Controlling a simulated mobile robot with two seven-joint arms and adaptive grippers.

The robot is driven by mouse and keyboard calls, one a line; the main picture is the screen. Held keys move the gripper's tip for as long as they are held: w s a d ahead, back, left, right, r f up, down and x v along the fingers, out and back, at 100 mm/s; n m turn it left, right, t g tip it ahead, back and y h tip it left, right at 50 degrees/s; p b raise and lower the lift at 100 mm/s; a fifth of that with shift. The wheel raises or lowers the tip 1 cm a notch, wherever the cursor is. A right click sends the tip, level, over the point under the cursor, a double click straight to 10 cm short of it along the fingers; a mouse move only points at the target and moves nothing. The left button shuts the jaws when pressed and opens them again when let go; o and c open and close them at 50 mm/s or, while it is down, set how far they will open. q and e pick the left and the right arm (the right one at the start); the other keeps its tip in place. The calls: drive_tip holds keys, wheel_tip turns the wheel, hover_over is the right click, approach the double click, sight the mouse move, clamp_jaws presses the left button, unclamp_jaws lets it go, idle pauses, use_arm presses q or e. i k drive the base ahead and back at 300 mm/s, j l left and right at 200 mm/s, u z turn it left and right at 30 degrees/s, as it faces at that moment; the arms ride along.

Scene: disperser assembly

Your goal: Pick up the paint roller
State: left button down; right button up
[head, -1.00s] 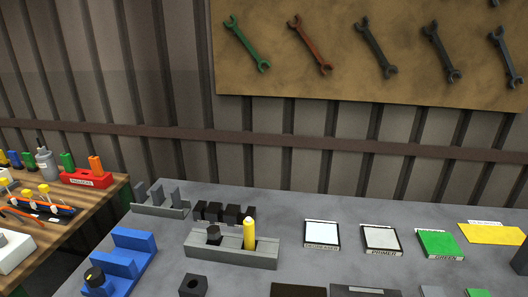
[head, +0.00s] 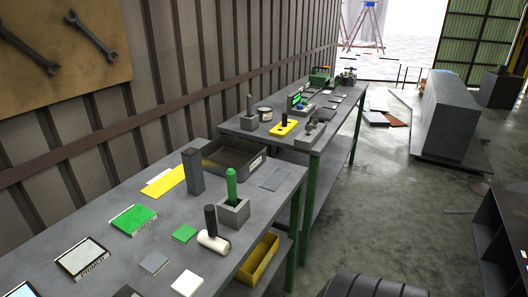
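The paint roller (head: 214,241) appears to be the white cylinder with an upright dark handle on the near grey table (head: 110,236), close to its right edge. It stands beside a grey block holder (head: 233,212) with a green rounded rod (head: 231,184) upright in it. The holder is just behind and to the right of the roller. Neither of my grippers shows in the head view.
A tall grey block (head: 193,171) and a dark tray (head: 234,158) stand behind. Green (head: 133,219) and white panels lie to the left. A yellow bin (head: 258,258) sits below the table edge. Open floor (head: 372,190) lies to the right.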

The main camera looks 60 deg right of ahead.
sight(210, 239)
drive_tip(key=z, duration=1.4)
drive_tip(key=i, duration=0.05)
